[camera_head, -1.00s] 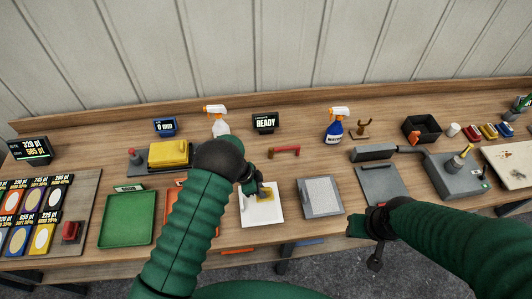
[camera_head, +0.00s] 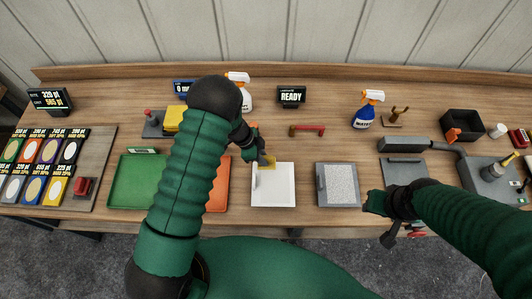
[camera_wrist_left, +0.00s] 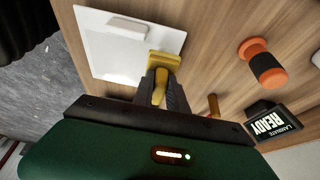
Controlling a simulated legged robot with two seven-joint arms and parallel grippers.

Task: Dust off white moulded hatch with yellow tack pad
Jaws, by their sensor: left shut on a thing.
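The white moulded hatch (camera_head: 274,192) lies flat on the bench in front of me, with a raised white block near its left edge in the head view. It also shows in the left wrist view (camera_wrist_left: 112,63). My left gripper (camera_head: 258,153) is shut on the yellow tack pad (camera_head: 267,161), which is at the hatch's far edge. The pad also shows in the left wrist view (camera_wrist_left: 163,60), at the hatch's edge; I cannot tell if it touches. My right gripper (camera_head: 374,204) hangs near the bench's front edge; its jaws are too unclear to read.
A green tray (camera_head: 138,182) and an orange tray (camera_head: 216,190) lie left of the hatch. A grey framed panel (camera_head: 338,185) lies right of it. Behind are a red handle (camera_head: 307,129), a READY sign (camera_head: 291,96) and spray bottles, one blue (camera_head: 366,112).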

